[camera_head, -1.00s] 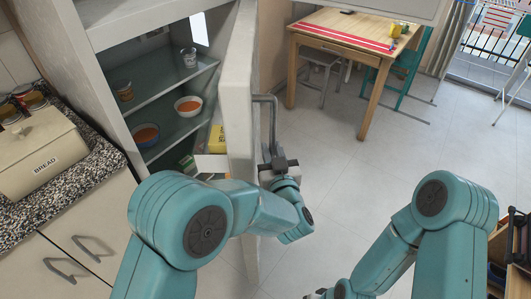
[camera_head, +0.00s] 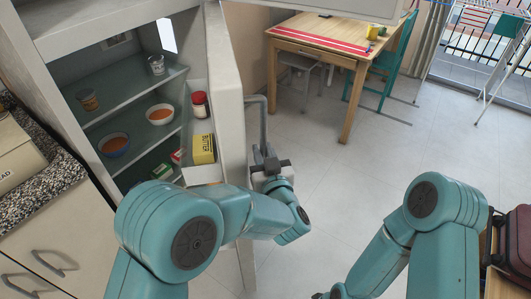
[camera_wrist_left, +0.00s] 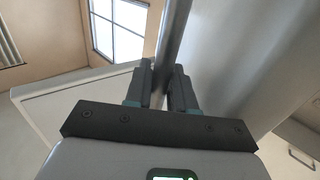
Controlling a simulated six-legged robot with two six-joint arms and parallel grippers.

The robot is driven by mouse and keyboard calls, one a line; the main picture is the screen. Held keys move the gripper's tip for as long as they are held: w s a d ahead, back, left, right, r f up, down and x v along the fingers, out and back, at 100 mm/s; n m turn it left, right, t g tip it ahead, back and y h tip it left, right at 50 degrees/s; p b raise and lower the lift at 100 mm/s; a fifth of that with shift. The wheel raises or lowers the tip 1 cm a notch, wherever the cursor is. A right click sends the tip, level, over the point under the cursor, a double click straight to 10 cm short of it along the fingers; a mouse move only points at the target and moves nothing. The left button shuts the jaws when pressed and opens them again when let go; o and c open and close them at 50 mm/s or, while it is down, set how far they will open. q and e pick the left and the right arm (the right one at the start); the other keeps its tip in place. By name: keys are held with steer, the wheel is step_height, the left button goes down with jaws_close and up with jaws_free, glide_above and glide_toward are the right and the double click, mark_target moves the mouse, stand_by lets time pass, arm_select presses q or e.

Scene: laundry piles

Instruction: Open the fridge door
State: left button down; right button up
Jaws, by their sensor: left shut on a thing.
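The fridge door (camera_head: 226,90) stands ajar, swung out from the white fridge, with shelves showing inside. Its grey bar handle (camera_head: 263,120) is on the right face of the door. My left gripper (camera_head: 268,158) is shut on the lower part of this handle. In the left wrist view, the handle (camera_wrist_left: 176,28) runs down between the two fingers of my left gripper (camera_wrist_left: 165,78).
A yellow butter pack (camera_head: 204,149) is in the door shelf. A wooden table (camera_head: 335,45) stands behind. A counter with drawers is at left. Tiled floor (camera_head: 340,190) right of the door is clear.

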stand_by(0.4)
arm_select(q)
steer(key=c, duration=1.1)
jaws_free()
